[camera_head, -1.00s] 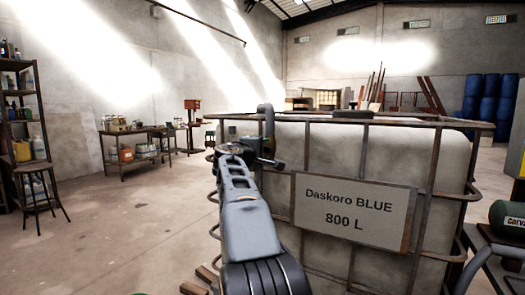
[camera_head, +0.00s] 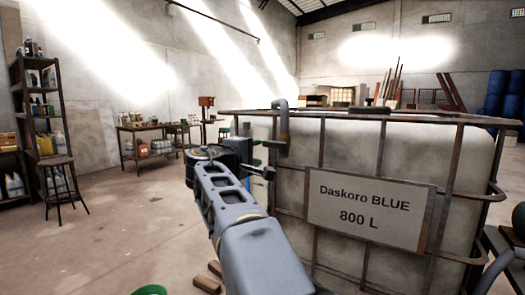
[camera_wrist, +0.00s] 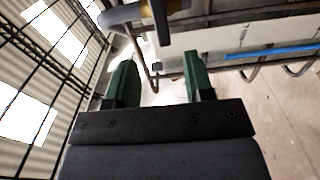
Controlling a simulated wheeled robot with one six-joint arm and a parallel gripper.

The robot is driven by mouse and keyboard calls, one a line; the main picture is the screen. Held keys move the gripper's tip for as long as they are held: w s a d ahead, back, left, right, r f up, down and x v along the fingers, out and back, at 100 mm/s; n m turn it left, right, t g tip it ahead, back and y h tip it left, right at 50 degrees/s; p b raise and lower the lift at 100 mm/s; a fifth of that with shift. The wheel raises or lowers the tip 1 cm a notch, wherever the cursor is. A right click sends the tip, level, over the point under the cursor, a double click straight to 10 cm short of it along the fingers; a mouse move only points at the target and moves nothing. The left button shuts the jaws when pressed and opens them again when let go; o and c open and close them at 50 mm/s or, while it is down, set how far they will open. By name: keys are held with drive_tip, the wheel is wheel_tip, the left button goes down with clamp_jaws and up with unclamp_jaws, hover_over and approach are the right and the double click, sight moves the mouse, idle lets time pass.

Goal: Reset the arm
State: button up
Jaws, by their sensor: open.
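My gripper shows in the wrist view (camera_wrist: 158,85), with two green fingers spread apart and nothing between them. In the head view my grey arm reaches up from the bottom, and my gripper (camera_head: 262,158) is at its far end, small and partly hidden by the wrist. It is beside the upper left edge of a caged white tank (camera_head: 385,160). A sign (camera_head: 370,212) on the tank reads "Daskoro BLUE 800 L". A grey upright handle-like part (camera_head: 283,125) stands at the tank's left edge, close to my gripper.
A tall shelf (camera_head: 42,105) with bottles and a stool (camera_head: 60,180) are at the left. A workbench (camera_head: 150,148) with containers stands behind. Blue drums (camera_head: 500,98) are at the back right. A green round thing (camera_head: 150,290) is at the bottom edge.

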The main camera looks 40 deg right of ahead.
drive_tip(key=shift+s+a, duration=0.15)
drive_tip(key=shift+a, duration=0.4)
drive_tip(key=s+a+f+y+p, duration=0.2)
drive_tip(key=s+a+y+p, duration=0.2)
drive_tip(key=a+p, duration=0.4)
drive_tip(key=s+a+f+m+y+p, duration=0.1)
drive_tip(key=s+a+f+y+p, duration=0.1)
drive_tip(key=s+a+y+p, duration=0.2)
drive_tip(key=s+a+f+m+y+p, duration=0.1)
drive_tip(key=s+a+y+p, duration=0.3)
drive_tip(key=a+y+p, duration=0.5)
drive_tip(key=shift+s+a+f+g+p, duration=0.2)
drive_tip(key=shift+a+f+g+p, duration=0.35)
drive_tip(key=shift+a+p, duration=2.85)
drive_tip(key=shift+d+f+p, duration=0.1)
drive_tip(key=shift+d+p, duration=0.9)
